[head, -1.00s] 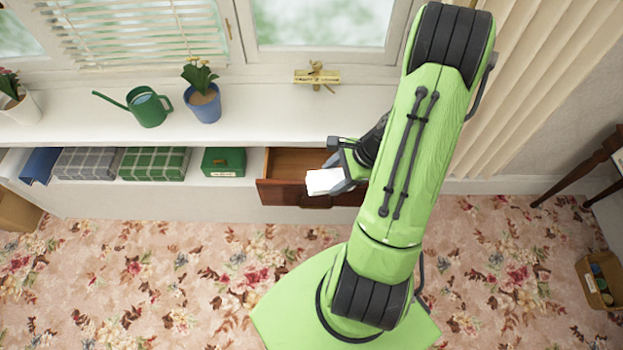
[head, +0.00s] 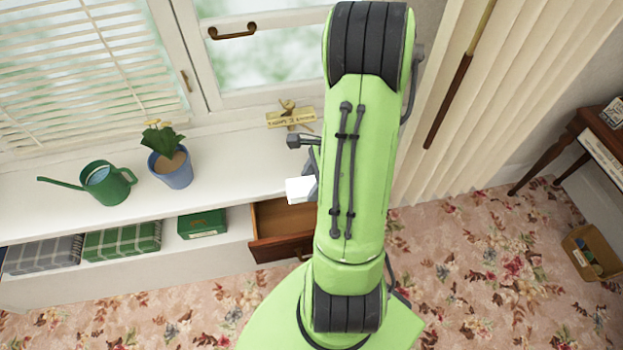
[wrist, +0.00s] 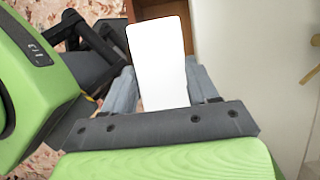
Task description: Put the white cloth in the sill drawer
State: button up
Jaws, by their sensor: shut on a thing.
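The white cloth (head: 299,190) is a small, flat white block in my gripper (head: 309,187). In the wrist view the cloth (wrist: 158,60) stands out between the two grey fingers of my gripper (wrist: 160,88), which are shut on it. The sill drawer (head: 281,247) is reddish-brown wood and stands pulled out below the window sill. In the head view the cloth overlaps the drawer's back edge and the sill's front edge; its height above them is unclear. My arm hides the drawer's right part. Part of the drawer (wrist: 207,30) shows beyond the cloth in the wrist view.
The white sill (head: 225,180) holds a green watering can (head: 106,184), a blue flowerpot (head: 172,168) and a brass piece (head: 291,118). A green box (head: 202,224) and plaid boxes (head: 122,241) sit in the shelf below, left of the drawer. Floral carpet lies at right.

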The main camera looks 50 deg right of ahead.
notch_tip(320, 180, down, 22)
jog(key=b, duration=1.7)
jog(key=shift+r, duration=0.1)
jog(key=shift+s+a+f+b, duration=0.35)
jog(key=shift+s+f+b, duration=0.05)
jog(key=shift+f+b, duration=0.25)
jog(key=o, duration=1)
jog(key=shift+o, duration=0.5)
jog(key=r+p, duration=0.1)
jog(key=d+r+p, duration=0.1)
jog(key=r, duration=0.1)
jog(key=d+r, duration=0.1)
jog(key=r, duration=0.1)
jog(key=shift+p, duration=0.4)
jog(key=p+v, duration=0.5)
jog(key=v, duration=0.7)
jog(key=shift+s+a+r, duration=0.3)
jog(key=shift+a+r, duration=0.05)
